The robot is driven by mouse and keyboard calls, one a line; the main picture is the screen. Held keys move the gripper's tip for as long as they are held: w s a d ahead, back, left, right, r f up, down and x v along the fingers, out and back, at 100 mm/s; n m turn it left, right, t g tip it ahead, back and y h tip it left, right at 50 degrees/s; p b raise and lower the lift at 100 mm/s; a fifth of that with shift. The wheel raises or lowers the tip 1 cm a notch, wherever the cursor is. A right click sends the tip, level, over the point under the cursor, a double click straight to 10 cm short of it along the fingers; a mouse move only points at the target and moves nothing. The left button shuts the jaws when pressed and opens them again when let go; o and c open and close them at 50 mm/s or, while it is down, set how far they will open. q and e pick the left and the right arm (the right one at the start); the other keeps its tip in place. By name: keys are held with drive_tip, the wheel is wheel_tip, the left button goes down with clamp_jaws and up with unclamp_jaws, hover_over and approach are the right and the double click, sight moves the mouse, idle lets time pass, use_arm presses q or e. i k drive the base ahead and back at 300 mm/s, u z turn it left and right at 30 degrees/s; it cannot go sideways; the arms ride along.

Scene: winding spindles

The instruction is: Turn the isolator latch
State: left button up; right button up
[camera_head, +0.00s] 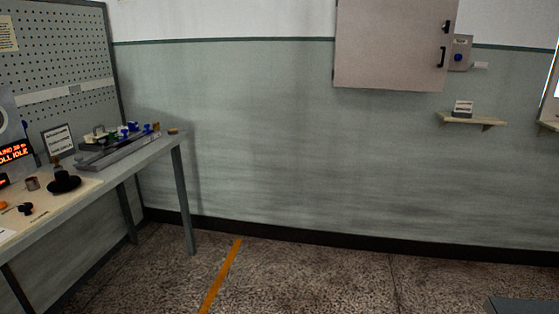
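A beige wall cabinet (392,45) hangs at the upper right, its door shut. On its right edge are a small black latch or knob (446,27) and a black handle (442,57) below it. I cannot tell which of these fittings is the isolator latch. Neither of my grippers is in view.
A workbench (150,152) with trays and small parts stands along the left, under a pegboard (60,60). A small shelf (472,120) with a sign juts from the wall below the cabinet. The floor (320,275) between is open, with an orange stripe (222,275).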

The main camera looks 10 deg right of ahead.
sight(447, 27)
drive_tip(key=z, duration=0.6)
drive_tip(key=i, duration=2.2)
drive_tip(key=z, duration=0.95)
drive_tip(key=i, duration=0.7)
drive_tip(key=z, duration=0.1)
